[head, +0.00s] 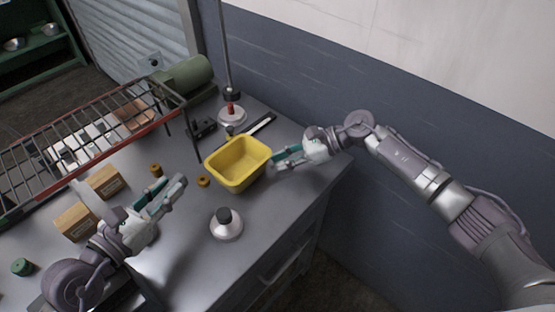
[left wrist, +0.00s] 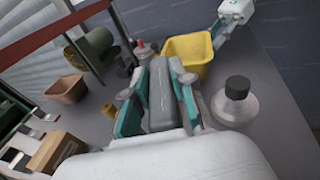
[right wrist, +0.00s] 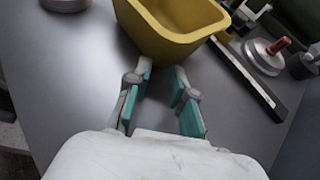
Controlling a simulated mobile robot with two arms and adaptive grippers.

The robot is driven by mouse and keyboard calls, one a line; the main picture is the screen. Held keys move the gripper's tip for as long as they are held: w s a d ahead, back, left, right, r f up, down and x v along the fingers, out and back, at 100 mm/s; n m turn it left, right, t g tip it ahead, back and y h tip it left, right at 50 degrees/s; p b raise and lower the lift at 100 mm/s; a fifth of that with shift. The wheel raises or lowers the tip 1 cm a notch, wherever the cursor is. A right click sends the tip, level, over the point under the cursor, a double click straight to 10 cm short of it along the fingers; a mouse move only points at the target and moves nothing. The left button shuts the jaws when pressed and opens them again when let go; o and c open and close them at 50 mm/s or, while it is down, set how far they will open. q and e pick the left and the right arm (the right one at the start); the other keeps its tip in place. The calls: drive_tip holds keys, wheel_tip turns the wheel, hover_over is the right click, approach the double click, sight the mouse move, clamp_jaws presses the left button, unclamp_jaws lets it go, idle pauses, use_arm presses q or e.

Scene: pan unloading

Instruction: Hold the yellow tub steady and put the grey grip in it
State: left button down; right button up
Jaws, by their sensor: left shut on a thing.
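The yellow tub (head: 237,163) stands upright on the grey bench and looks empty inside. My right gripper (head: 277,160) is at the tub's right side, its fingers apart; in the right wrist view the tub (right wrist: 180,40) is just beyond the fingertips (right wrist: 161,76). I cannot tell whether they touch it. My left gripper (head: 168,193) is left of the tub, above the bench. In the left wrist view the grey grip (left wrist: 162,95) is held lengthwise between its teal-padded fingers (left wrist: 155,90).
A white bottle with a black cap (head: 226,225) stands in front of the tub. Small brown pieces (head: 203,181) lie to its left. A wire rack (head: 90,130) with a red rail spans the left; cardboard boxes (head: 105,182) sit below it. A red-handled round weight (head: 232,116) is behind the tub.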

drive_tip(key=o, duration=1)
drive_tip(key=shift+c, duration=0.5)
